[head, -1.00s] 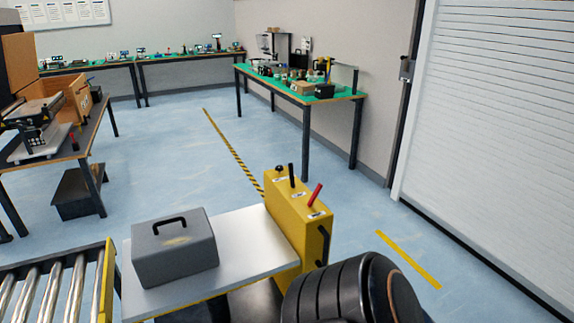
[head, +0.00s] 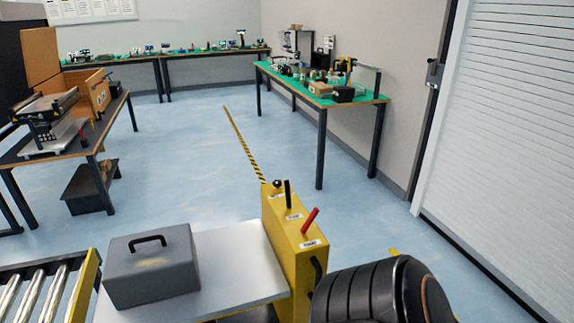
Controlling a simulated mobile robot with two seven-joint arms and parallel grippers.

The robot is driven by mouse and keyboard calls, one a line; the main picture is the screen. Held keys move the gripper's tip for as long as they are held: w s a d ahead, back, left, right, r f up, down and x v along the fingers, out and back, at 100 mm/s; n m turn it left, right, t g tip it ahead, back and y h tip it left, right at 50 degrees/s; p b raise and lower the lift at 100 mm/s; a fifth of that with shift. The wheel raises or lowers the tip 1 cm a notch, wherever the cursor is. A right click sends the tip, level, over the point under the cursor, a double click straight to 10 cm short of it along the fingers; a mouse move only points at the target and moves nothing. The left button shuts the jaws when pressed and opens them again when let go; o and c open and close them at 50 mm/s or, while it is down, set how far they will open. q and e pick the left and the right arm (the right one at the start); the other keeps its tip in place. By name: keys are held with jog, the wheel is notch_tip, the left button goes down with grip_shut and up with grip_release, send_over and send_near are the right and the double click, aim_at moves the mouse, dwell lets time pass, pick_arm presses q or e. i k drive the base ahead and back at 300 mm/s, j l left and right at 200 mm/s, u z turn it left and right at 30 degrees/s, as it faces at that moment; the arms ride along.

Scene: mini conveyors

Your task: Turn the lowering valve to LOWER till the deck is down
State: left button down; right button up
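The yellow control box (head: 283,250) stands at the right end of the lift deck (head: 232,268). On its top are a black ball-topped knob (head: 277,184), a black lever (head: 288,194) standing nearly upright, and a red lever (head: 310,220) tilted to the right. Each has a small white label, too small to read surely. The deck is a flat light-grey plate, and a grey metal case (head: 150,268) with a black handle sits on it. A black rounded arm link of mine fills the lower right, beside the control box. Neither gripper is in view.
A roller conveyor (head: 45,290) with a yellow side rail lies left of the deck. A workbench (head: 75,140) with a cardboard box (head: 85,85) stands at left. A green-topped bench (head: 320,95) stands behind right, near a roller shutter (head: 500,140). The blue floor between is clear.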

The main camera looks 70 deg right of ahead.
aim_at(277, 183)
jog(key=k+l, duration=0.1)
jog(key=l, duration=0.35)
jog(key=k+l, duration=0.1)
jog(key=l, duration=0.35)
jog(key=k+l, duration=0.1)
jog(key=l, duration=0.35)
jog(key=k+l, duration=0.1)
jog(key=l, duration=0.35)
jog(key=k+l, duration=0.15)
jog(key=l, duration=0.35)
jog(key=k+l, duration=0.1)
jog(key=l, duration=0.35)
